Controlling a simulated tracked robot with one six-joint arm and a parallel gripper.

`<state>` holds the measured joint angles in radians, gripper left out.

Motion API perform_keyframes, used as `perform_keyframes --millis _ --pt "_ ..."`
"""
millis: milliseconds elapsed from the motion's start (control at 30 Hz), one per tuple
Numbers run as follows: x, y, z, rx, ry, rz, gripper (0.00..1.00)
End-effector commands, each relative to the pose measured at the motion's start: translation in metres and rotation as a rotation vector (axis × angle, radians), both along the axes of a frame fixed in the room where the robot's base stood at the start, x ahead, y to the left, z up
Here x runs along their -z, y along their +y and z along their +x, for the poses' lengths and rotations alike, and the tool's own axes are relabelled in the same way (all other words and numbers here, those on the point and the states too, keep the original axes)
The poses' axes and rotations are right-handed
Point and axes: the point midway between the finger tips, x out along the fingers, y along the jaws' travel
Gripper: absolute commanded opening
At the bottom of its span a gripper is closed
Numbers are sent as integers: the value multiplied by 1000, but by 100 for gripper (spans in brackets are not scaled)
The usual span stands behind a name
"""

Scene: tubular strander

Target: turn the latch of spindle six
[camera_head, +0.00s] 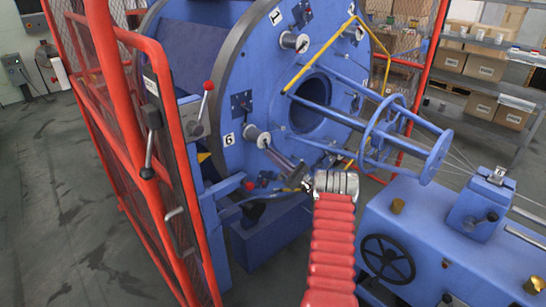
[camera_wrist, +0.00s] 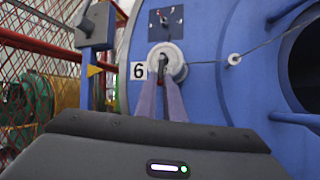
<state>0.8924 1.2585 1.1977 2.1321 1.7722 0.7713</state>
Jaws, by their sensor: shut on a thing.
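Spindle six is a pale round hub (camera_head: 253,133) on the face of the blue disc, beside a white plate marked 6 (camera_head: 229,139). In the wrist view the hub (camera_wrist: 174,55) is straight ahead, right of the 6 plate (camera_wrist: 138,70). My gripper (camera_wrist: 162,80) reaches the hub with its two narrow fingers. They are shut on the dark latch (camera_wrist: 162,64) at the hub's middle. The fingers hide part of the latch, so its exact angle is hard to tell. In the head view my gripper (camera_head: 269,147) comes to the hub from the lower right.
Blue rods and a ring (camera_head: 385,130) stick out to the right. A blue bench with a black handwheel (camera_head: 388,259) stands at the lower right.

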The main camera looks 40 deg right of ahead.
Motion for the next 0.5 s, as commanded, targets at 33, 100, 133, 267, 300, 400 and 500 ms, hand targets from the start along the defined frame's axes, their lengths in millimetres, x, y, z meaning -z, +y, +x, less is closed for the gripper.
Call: perform_keyframes --millis 33,100,133,267,300,400,500 --pt "1 -1 -1 3 1 1 0" --pt "1 -1 -1 3 1 2 0" --pt "1 -1 -1 3 1 2 0" --pt "1 -1 -1 3 1 2 9" --pt "1 -1 -1 3 1 2 12" --pt "1 -1 -1 2 2 2 19" --pt "1 -1 -1 2 2 2 26"
